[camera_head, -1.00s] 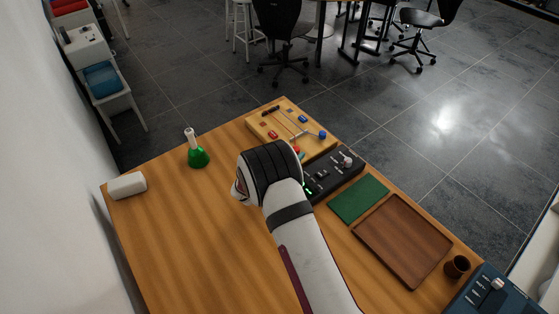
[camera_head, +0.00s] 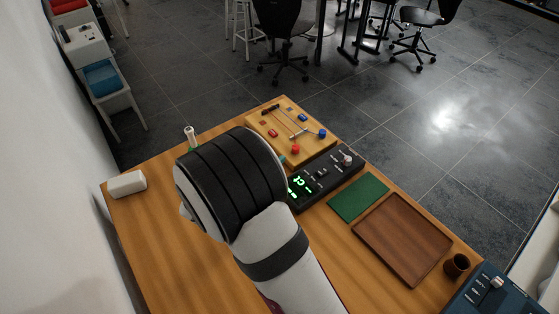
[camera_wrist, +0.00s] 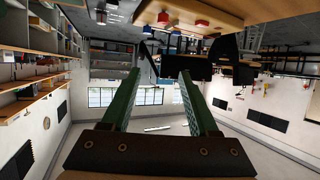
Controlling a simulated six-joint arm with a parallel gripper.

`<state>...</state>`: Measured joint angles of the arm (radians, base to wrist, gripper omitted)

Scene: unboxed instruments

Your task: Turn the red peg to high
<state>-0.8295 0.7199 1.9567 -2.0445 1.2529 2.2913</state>
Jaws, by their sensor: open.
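A wooden board (camera_head: 293,128) with red and blue parts lies at the far end of the table in the head view. A red knob-like piece (camera_head: 295,149) stands at its near edge, and a smaller red piece (camera_head: 272,133) lies further left. I cannot tell which is the peg, nor read any high mark. Two red pieces also show at the top of the wrist view, one at the left (camera_wrist: 163,18) and one more central (camera_wrist: 201,24). My gripper (camera_wrist: 160,75) is open and empty, apart from the board.
A black device (camera_head: 325,179) with green lit digits sits beside the board. A green mat (camera_head: 358,199), brown tray (camera_head: 403,240), brown cup (camera_head: 456,265) and blue device (camera_head: 495,292) line the right edge. A white block (camera_head: 127,184) lies left. A bell's white handle (camera_head: 191,136) shows behind my arm.

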